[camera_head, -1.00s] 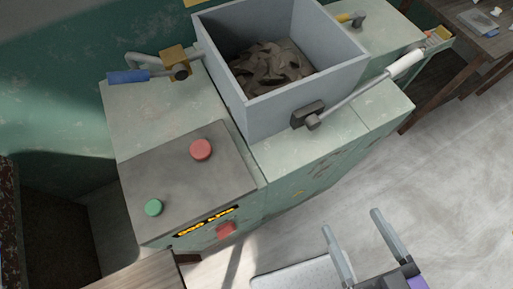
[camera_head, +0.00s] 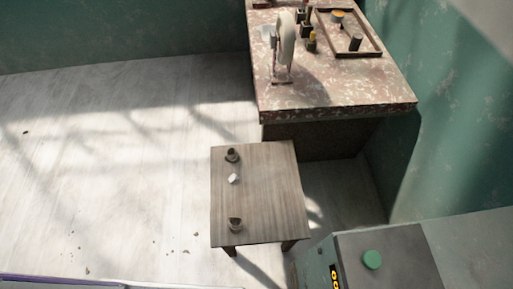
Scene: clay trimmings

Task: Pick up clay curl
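I cannot make out a clear clay curl in the head view. Several small dark bits (camera_head: 168,237) lie scattered on the pale floor left of a small wooden table; they are too small to identify. On that table stand two small dark objects, one at the back (camera_head: 232,155) and one at the front (camera_head: 235,225). A small white piece (camera_head: 234,179) lies between them. I cannot tell what these are. My gripper is not in view; only a purple and pale edge of my own body shows at the bottom left.
The small wooden table (camera_head: 262,200) stands before a speckled bench (camera_head: 340,98) with a pale wheel-like object (camera_head: 287,42) and a framed tray (camera_head: 376,52). Floor on the left is mostly free.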

